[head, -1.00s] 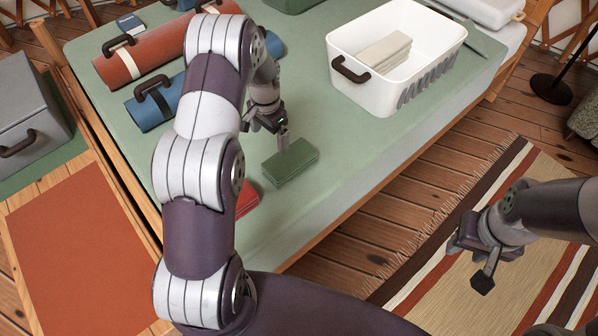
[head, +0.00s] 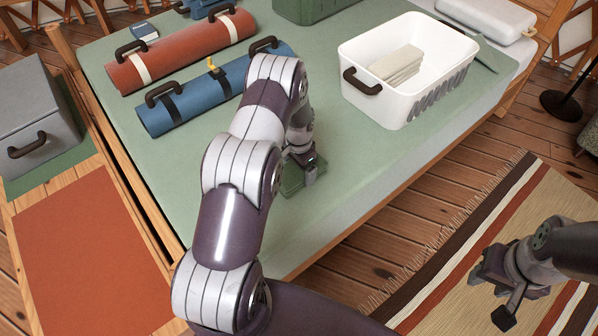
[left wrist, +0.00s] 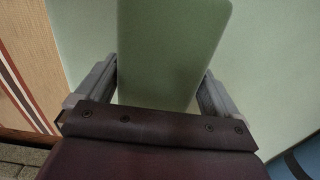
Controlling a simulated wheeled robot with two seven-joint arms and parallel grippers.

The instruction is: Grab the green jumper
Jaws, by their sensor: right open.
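The green jumper (head: 292,186) is a folded block on the pale green bed cover, partly hidden by my left arm in the head view. In the left wrist view the jumper (left wrist: 172,50) fills the middle. My left gripper (head: 305,172) is down at the jumper. In the left wrist view its two fingers (left wrist: 160,80) are spread wide, one on each side of the jumper; whether they touch it is not clear. My right gripper (head: 506,292) is open and empty above the striped rug.
A white tub (head: 388,108) with folded cream cloth (head: 397,64) stands on the bed (head: 350,170) behind the jumper. Red (head: 185,50) and blue (head: 205,95) rolls lie at the back left. Bare cover lies between jumper and tub.

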